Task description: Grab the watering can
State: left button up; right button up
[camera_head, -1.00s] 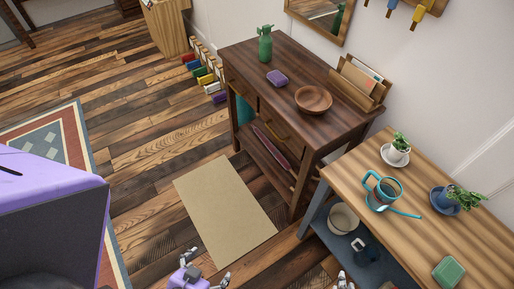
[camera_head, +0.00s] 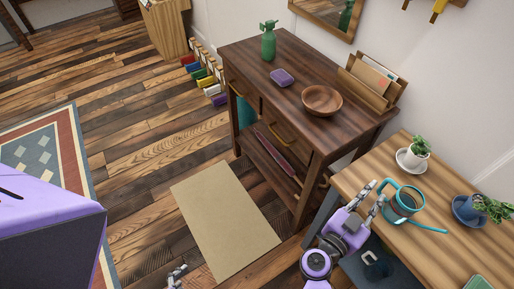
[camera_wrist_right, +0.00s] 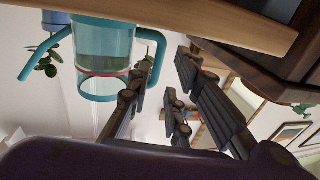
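The watering can (camera_head: 408,203) has a clear body with teal trim, a teal loop handle on its left and a long thin teal spout to the right. It stands on the light wood table. It also shows in the right wrist view (camera_wrist_right: 103,50), upside down, with its handle toward the fingers. My right gripper (camera_head: 373,201) is open beside the handle, its fingers (camera_wrist_right: 165,85) spread around or close to the loop; I cannot tell if they touch it. My left gripper (camera_head: 177,276) shows only partly at the bottom edge.
Potted plants (camera_head: 413,154) (camera_head: 474,209) stand behind and right of the can. A green block (camera_head: 479,284) lies at the table's front.

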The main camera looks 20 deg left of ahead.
aim_at(382, 186)
jog(key=x, duration=0.6)
jog(key=shift+d+r, duration=0.15)
jog(key=shift+s, duration=0.1)
grip_shut()
